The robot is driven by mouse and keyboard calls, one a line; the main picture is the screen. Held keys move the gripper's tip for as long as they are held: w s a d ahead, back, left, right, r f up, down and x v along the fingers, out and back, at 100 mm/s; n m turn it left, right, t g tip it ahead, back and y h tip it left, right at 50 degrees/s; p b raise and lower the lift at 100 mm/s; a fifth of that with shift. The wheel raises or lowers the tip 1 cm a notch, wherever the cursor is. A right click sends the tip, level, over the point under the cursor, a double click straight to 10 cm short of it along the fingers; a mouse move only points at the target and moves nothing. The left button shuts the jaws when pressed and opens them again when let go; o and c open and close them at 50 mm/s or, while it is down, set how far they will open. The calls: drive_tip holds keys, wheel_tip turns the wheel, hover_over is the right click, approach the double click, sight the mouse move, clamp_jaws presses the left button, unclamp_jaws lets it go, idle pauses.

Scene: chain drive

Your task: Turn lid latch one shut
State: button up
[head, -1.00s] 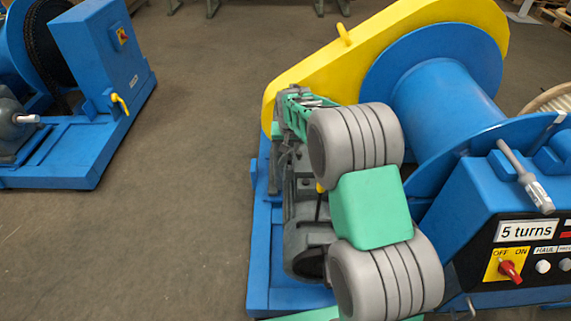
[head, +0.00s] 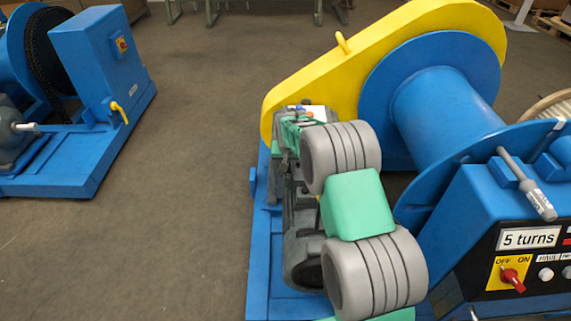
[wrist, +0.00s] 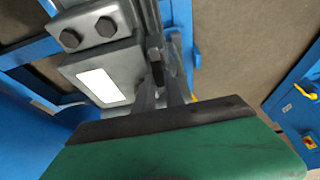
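The yellow chain guard (head: 380,50) slopes across the winch, with a small yellow peg (head: 343,42) standing on its top edge. I cannot make out lid latch one; it may be hidden behind my arm. My gripper (head: 297,116) is near the guard's lower left end in the head view, mostly covered by my own wrist. In the wrist view, my gripper's narrow grey fingers (wrist: 162,78) are close together beside a grey gear housing (wrist: 105,65) with bolts and a white plate. A dark bar shows by the fingers; I cannot tell whether they hold it.
The winch has a blue drum (head: 450,105) and a control box (head: 500,225) with a red switch, to the right of my arm. A second blue machine (head: 95,70) stands at left. Floor between is clear.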

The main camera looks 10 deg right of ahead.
drive_tip(key=shift+a, duration=0.1)
clamp_jaws()
drive_tip(key=shift+a, duration=0.1)
drive_tip(key=shift+n, duration=0.3)
drive_tip(key=n+y, duration=0.1)
drive_tip(key=n, duration=0.3)
drive_tip(key=shift+y+b, duration=0.35)
drive_tip(key=shift+y, duration=0.05)
drive_tip(key=n, duration=0.2)
drive_tip(key=n+y, duration=0.1)
drive_tip(key=n, duration=0.1)
drive_tip(key=n+g+y, duration=0.1)
drive_tip(key=n, duration=0.1)
drive_tip(key=shift+d+b, duration=0.3)
drive_tip(key=n+g+p, duration=0.1)
drive_tip(key=n, duration=0.3)
drive_tip(key=shift+r+y, duration=0.1)
drive_tip(key=shift+y, duration=0.3)
drive_tip(key=shift+d+n+g+y+p, duration=0.1)
drive_tip(key=shift+n+g+y+p, duration=0.2)
drive_tip(key=shift+n+g+p, duration=0.85)
drive_tip(key=shift+w+n+t+p, duration=0.1)
drive_tip(key=shift+n+t+p, duration=0.35)
drive_tip(key=shift+n+p, duration=0.1)
